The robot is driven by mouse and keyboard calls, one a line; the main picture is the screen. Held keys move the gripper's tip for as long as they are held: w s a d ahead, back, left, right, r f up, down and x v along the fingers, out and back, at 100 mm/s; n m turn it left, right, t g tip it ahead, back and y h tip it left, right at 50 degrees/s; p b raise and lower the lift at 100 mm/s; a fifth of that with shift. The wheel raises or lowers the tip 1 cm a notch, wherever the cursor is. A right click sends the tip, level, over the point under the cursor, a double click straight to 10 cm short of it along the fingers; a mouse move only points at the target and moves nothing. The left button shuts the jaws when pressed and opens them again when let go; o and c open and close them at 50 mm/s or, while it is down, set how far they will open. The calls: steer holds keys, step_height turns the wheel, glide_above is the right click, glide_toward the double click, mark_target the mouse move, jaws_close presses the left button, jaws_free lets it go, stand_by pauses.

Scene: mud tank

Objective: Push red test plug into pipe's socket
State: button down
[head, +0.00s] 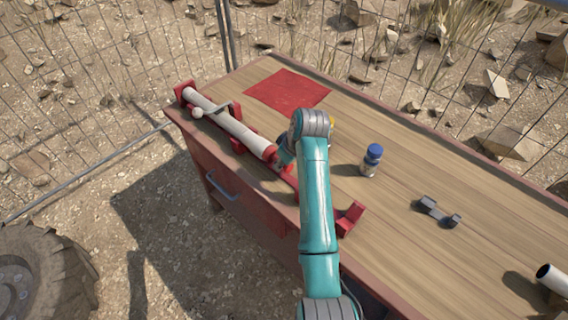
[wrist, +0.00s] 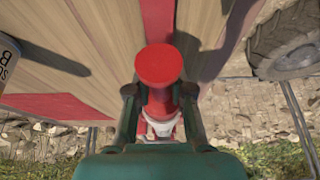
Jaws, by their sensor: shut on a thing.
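The red test plug (wrist: 160,66) shows in the wrist view with its round head towards the camera. My gripper (wrist: 160,97) is shut on it, a finger on each side. The white pipe (head: 228,122) lies along the bench's left edge in red holders; in the wrist view its pale end (wrist: 160,128) shows just beyond the plug. In the head view my gripper (head: 285,153) is at the pipe's near end, largely hidden by my arm. I cannot tell whether the plug is inside the socket.
The wooden bench (head: 400,215) carries a red mat (head: 288,90), a blue-capped bottle (head: 371,160), a grey clip (head: 438,212) and a red bracket (head: 347,218). Another white pipe (head: 552,277) lies at right. Mesh fencing stands behind.

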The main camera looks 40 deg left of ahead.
steer(key=shift+w+a, duration=0.1)
steer(key=shift+a, duration=1)
steer(key=c, duration=0.9)
jaws_free()
steer(key=shift+c, duration=0.2)
steer(key=v, duration=1.2)
